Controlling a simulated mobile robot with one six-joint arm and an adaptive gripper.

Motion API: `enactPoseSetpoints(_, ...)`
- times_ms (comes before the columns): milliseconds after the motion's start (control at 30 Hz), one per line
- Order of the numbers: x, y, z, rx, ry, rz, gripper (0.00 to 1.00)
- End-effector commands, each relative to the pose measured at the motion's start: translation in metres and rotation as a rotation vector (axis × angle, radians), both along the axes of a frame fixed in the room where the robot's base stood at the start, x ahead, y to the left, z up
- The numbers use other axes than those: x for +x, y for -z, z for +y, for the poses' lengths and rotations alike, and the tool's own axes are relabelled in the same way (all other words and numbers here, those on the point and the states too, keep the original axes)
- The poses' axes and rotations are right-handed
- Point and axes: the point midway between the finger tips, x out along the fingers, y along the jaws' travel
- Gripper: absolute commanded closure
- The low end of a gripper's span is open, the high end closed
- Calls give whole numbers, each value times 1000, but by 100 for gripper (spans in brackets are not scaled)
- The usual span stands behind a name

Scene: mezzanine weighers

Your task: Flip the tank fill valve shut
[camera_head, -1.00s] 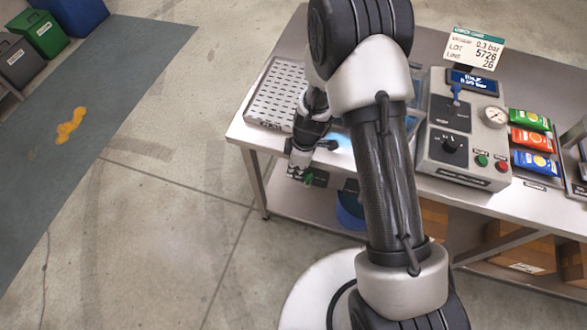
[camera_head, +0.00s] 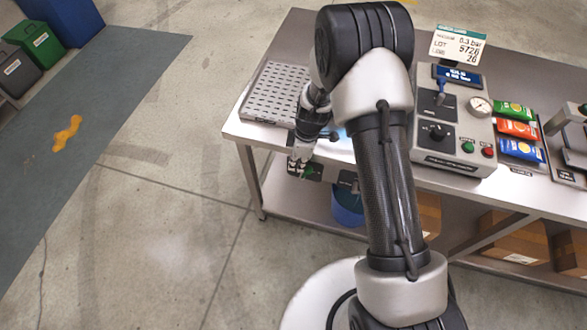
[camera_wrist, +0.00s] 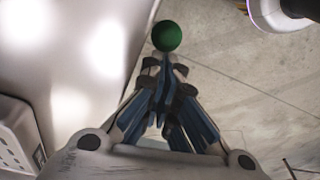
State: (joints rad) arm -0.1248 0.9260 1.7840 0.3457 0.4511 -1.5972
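The tank fill valve shows in the wrist view as a round green knob (camera_wrist: 167,36), just beyond my fingertips. The knob looks whole and is not between the fingers; I cannot tell whether it touches them. In the head view a small green bit (camera_head: 308,172) shows at a dark plate (camera_head: 316,172) on the bench's front edge. My gripper (camera_head: 301,163) points down beside it. In the wrist view my gripper (camera_wrist: 165,66) has its fingertips together. The valve's lever and body are mostly hidden.
A steel bench (camera_head: 262,142) carries a perforated tray (camera_head: 273,93) at its left and a grey control box (camera_head: 458,150) with a gauge, knob and buttons. Coloured packets (camera_head: 518,129) lie right of it. A blue bucket (camera_head: 347,208) sits below.

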Motion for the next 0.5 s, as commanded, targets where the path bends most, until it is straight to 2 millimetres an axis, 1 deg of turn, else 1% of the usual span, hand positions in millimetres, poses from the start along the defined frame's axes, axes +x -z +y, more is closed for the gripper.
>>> enactPoseSetpoints(200, -4, 2, -16, 0, 1, -2, 100)
enactPoseSetpoints(500, -10, 2, -31, 0, 1, -1, 100)
